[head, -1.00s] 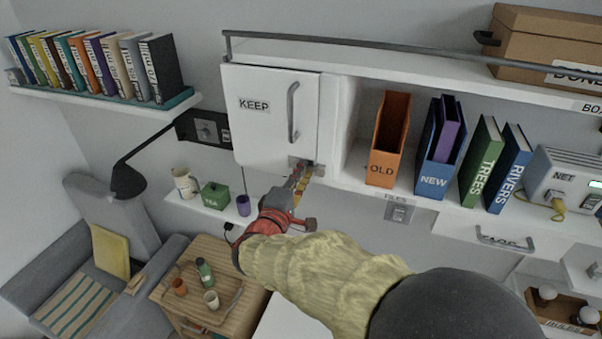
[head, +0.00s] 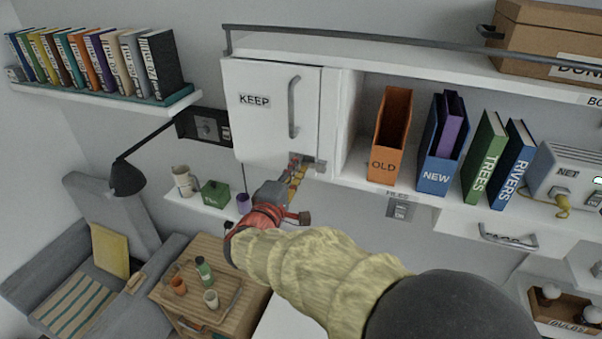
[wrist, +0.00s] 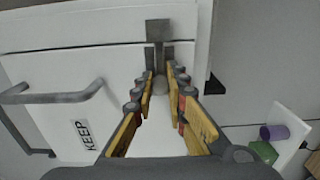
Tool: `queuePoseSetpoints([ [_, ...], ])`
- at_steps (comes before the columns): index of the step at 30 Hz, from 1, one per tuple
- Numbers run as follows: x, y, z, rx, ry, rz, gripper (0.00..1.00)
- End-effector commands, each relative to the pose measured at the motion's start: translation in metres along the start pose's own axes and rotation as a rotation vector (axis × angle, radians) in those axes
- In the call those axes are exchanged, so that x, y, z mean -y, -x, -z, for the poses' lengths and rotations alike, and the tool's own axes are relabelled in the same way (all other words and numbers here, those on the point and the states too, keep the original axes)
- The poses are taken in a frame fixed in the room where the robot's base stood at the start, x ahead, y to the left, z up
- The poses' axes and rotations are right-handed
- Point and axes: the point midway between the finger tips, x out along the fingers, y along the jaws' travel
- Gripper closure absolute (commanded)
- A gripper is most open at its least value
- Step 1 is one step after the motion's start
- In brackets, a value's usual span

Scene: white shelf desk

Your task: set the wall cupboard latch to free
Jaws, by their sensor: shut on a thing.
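The wall cupboard (head: 265,125) has a closed white door marked KEEP, with a grey bar handle. It also shows in the wrist view (wrist: 75,70). The grey metal latch (wrist: 158,32) sits at the door's lower edge, near its right side in the head view (head: 319,168). My gripper (wrist: 160,84) is at the latch, shut on its rounded grey end, with one finger on each side. In the head view my gripper (head: 297,165) reaches up from below to the door's lower right corner. The fingers hide part of the latch, and no marking for its setting is legible.
Right of the cupboard is an open bay with the orange OLD file (head: 388,140), the blue NEW file (head: 436,165) and books. Below left are a small shelf with a green box (head: 215,193) and a black lamp (head: 127,177). Space directly below the door holds my arm.

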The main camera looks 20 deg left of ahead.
Motion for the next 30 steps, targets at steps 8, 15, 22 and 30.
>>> queuePoseSetpoints([
  [8, 0.0027, 0.0009, 0.0140, -0.003, 0.002, 0.003, 1.00],
  [15, 0.0020, 0.0010, 0.0144, -0.004, 0.002, 0.003, 0.83],
  [22, 0.0012, 0.0007, 0.0137, -0.003, 0.001, 0.002, 0.70],
  [30, 0.0006, 0.0006, 0.0133, -0.002, 0.001, 0.001, 0.67],
])
